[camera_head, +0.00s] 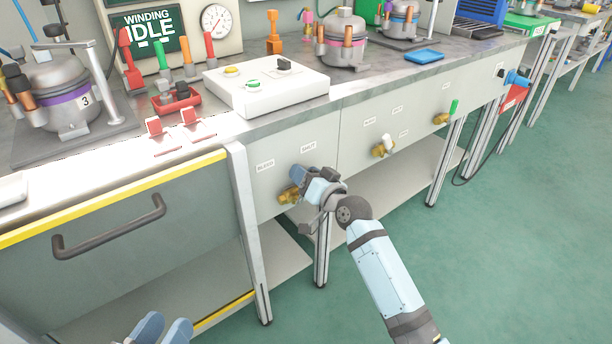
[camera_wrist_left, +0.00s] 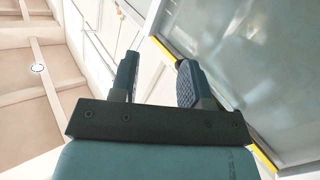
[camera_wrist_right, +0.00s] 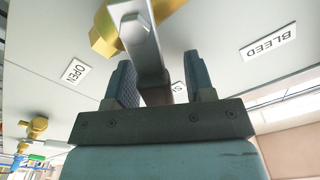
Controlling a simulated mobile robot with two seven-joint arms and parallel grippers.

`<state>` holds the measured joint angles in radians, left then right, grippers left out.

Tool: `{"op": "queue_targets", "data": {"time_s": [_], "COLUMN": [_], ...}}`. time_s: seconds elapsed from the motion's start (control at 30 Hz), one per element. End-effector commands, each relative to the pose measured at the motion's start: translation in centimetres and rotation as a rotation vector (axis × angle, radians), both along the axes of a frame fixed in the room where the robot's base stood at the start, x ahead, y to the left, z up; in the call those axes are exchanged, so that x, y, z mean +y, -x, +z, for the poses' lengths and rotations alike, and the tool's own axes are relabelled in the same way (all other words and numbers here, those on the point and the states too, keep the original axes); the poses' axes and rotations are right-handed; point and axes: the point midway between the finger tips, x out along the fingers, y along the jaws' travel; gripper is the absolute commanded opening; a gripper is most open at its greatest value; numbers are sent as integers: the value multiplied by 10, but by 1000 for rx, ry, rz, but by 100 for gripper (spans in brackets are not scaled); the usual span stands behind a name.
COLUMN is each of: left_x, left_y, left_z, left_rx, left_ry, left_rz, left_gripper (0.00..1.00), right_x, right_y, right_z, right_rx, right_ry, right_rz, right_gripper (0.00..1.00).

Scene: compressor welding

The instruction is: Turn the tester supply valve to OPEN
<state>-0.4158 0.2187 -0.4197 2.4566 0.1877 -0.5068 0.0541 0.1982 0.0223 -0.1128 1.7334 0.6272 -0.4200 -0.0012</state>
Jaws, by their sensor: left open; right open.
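A brass valve (camera_head: 289,196) sits on the grey bench front below the BLEED and SHUT labels. In the right wrist view, its brass body (camera_wrist_right: 108,30) is at the top and its grey-white lever (camera_wrist_right: 150,62) runs down between my right gripper's fingers (camera_wrist_right: 158,78). The lever points towards a small, partly hidden label (camera_wrist_right: 178,90), with the OPEN label (camera_wrist_right: 75,71) left and the BLEED label (camera_wrist_right: 268,40) right. My right gripper (camera_head: 308,181) is open around the lever; contact is unclear. My left gripper (camera_head: 160,325) is open and empty, low at the front.
Two more valves, with a white handle (camera_head: 387,143) and a green handle (camera_head: 453,107), are further right on the bench front. A dark door handle (camera_head: 110,230) sticks out from the panel at left. A white control box (camera_head: 266,92) stands on the bench. The green floor at right is clear.

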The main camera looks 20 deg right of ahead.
Motion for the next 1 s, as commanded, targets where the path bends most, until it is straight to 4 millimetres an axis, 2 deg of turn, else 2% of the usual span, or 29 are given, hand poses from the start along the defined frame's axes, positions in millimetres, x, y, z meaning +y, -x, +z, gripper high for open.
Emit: {"op": "queue_targets", "data": {"time_s": [0.1, 0.3, 0.67, 1.0], "left_x": [0, 0, 0, 2], "left_y": [0, 0, 0, -1], "left_z": [0, 0, 6, 35], "left_rx": [0, 1, -10, -86], "left_ry": [0, -1, 5, 51], "left_rz": [0, 0, 3, 33], "left_gripper": [43, 43, 43, 43], "right_x": [0, 0, -2, -12], "right_y": [0, 0, 0, -3], "right_z": [0, 0, 0, -6], "right_rx": [0, 0, 11, 83], "right_ry": [0, 0, -28, -220], "right_rz": [0, 0, 0, -1], "right_gripper": [47, 1, 0, 0]}}
